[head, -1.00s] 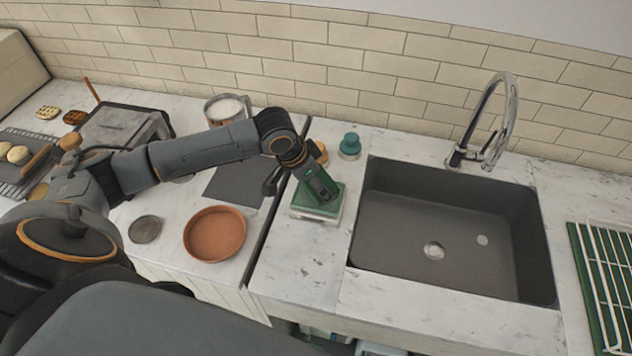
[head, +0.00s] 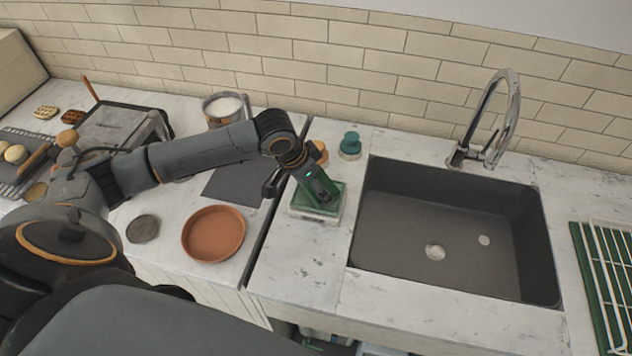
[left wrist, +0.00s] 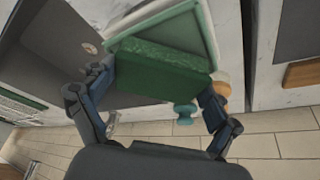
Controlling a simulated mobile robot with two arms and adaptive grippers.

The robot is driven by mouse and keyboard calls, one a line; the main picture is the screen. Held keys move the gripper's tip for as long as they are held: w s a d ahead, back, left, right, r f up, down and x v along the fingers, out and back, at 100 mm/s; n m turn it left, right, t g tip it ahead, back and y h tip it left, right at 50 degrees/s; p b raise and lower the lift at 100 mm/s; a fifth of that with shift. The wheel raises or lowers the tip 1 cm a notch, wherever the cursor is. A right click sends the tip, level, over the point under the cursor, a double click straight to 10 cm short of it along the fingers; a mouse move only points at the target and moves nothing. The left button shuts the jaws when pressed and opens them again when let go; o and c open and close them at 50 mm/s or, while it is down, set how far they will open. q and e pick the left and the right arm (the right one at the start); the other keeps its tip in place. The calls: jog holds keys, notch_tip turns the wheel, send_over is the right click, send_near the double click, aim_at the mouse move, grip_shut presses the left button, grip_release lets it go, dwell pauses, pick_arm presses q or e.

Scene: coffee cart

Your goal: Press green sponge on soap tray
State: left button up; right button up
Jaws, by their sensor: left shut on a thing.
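The soap tray (head: 330,215) is a square tray with a pale rim and a green inside, on the counter just left of the sink. My left gripper (head: 322,197) is over it, pointing down, and is shut on the dark green sponge (head: 302,197). In the left wrist view the sponge (left wrist: 160,70) lies across between the two fingers of my left gripper (left wrist: 160,82), against the green of the tray (left wrist: 200,28). The sponge appears at the tray's surface, but firm contact cannot be told. My right gripper is out of view.
A teal-topped bottle (head: 350,146) and an orange-brown round item (head: 317,152) stand behind the tray. The sink (head: 450,235) with its tap (head: 490,120) is to the right. A terracotta dish (head: 213,234) lies left. The counter in front of the tray is clear.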

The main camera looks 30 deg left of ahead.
aim_at(324, 180)
pick_arm(q)
jog(key=shift+f+b, duration=0.3)
jog(key=shift+f, duration=0.7)
dwell(1.0)
notch_tip(324, 180, up, 7)
jog(key=p, duration=0.8)
jog(key=shift+r, duration=0.1)
dwell(0.8)
